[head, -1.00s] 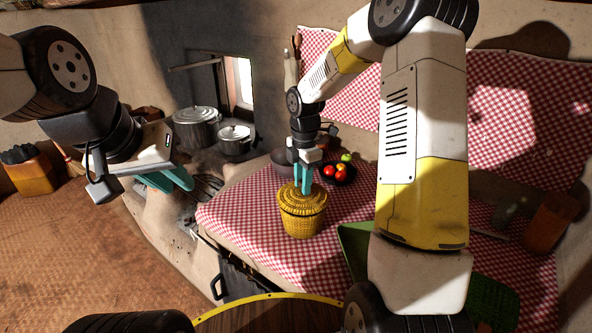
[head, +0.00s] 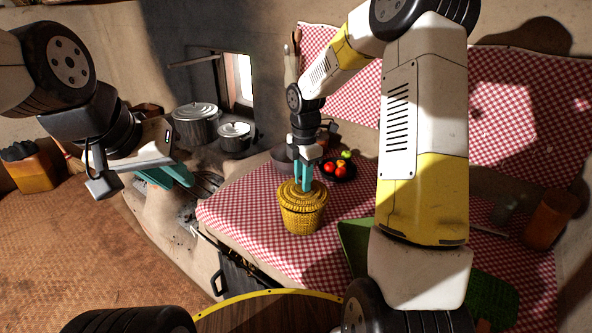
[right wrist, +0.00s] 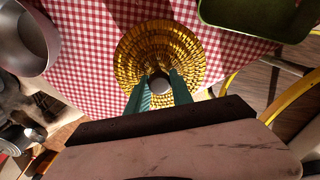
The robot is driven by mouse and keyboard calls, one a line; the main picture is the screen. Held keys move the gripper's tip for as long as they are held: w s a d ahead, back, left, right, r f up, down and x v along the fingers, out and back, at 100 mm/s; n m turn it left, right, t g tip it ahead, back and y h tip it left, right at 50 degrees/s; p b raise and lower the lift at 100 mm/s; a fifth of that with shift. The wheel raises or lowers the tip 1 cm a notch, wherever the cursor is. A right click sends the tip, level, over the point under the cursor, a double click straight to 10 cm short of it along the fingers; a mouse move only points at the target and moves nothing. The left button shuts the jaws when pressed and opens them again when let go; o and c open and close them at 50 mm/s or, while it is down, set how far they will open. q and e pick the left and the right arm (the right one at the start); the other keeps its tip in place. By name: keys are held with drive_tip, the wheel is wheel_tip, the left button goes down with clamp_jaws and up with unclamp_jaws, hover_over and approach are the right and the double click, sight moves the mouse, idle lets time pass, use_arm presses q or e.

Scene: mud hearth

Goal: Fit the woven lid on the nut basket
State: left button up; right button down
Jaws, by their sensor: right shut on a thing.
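The nut basket (head: 302,216) is a yellow woven basket standing upright on the red checked cloth. The round woven lid (head: 290,193) lies on its top, and from this angle I cannot tell whether it is fully seated. My right gripper (head: 303,187) points down at the lid's middle and is shut on its knob. The basket is hidden under the lid there. My left gripper (head: 178,178) hangs at the left, away from the basket; its fingers overlap in view.
A dark bowl of fruit (head: 341,171) sits behind the basket to the right, a grey pot (head: 283,159) behind it. A green tray (head: 352,247) lies to the right, partly behind my arm. Lidded pots (head: 196,122) stand on the hearth. Cloth left of the basket is clear.

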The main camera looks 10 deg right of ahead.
drive_tip(key=shift+f, duration=0.65)
idle(1.0)
drive_tip(key=c, duration=0.6)
unclamp_jaws()
drive_tip(key=shift+r, duration=3.55)
